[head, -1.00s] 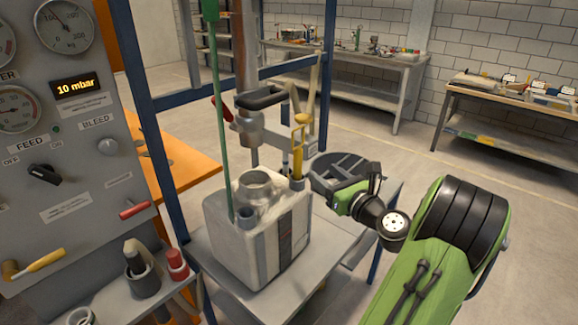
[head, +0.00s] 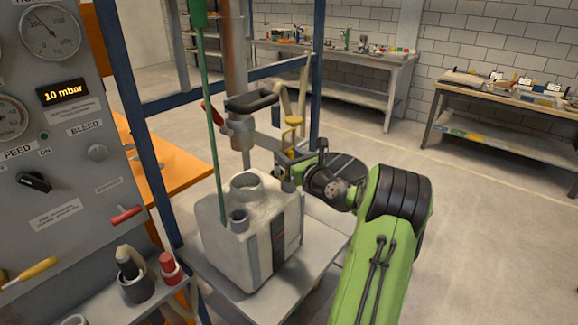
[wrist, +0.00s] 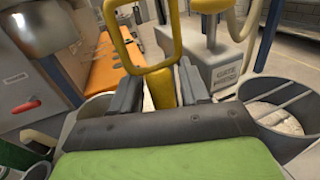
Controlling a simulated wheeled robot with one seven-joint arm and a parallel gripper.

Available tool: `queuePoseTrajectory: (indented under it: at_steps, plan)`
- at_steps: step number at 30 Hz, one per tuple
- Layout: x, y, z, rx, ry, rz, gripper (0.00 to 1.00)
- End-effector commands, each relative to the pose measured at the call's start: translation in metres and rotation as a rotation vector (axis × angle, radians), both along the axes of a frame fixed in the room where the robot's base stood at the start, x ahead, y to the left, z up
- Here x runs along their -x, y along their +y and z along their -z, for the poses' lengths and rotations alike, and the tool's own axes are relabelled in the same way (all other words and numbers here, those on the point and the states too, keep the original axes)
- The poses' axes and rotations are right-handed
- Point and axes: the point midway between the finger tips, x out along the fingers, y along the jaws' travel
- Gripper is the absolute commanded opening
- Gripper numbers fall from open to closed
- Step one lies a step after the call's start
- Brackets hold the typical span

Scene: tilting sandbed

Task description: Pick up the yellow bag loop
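The yellow bag loop (head: 292,132) stands upright above the back right of the pale box-shaped unit in the head view. In the wrist view the loop (wrist: 183,38) rises large at the top centre, and its yellow stem comes down between my fingers. My gripper (wrist: 160,85) is open, with one dark finger on each side of the stem. The right finger looks very close to the stem; I cannot tell whether it touches. In the head view my gripper (head: 291,165) is at the stem just below the loop, and its fingertips are partly hidden.
The pale unit (head: 235,215) sits on a grey table (head: 325,245). A black-handled post (head: 252,101) and a green rod stand close by. A dark round bin (wrist: 285,95) is right of my gripper. A grey "GATE" block (wrist: 222,72) lies beyond it.

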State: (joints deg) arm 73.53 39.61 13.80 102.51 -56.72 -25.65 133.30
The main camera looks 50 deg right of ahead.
Motion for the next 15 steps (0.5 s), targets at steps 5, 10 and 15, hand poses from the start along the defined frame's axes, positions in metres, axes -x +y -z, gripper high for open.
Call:
queuePoseTrajectory:
  at_steps: [5, 10, 15]
  plan:
    - [0.0003, 0.0001, 0.0, 0.0, 0.0, 0.0, 0.16]
    - [0.0003, 0.0002, -0.0002, 0.001, 0.0, -0.001, 0.0]
    - [0.0003, 0.0003, -0.001, 0.001, 0.0, -0.001, 0.0]
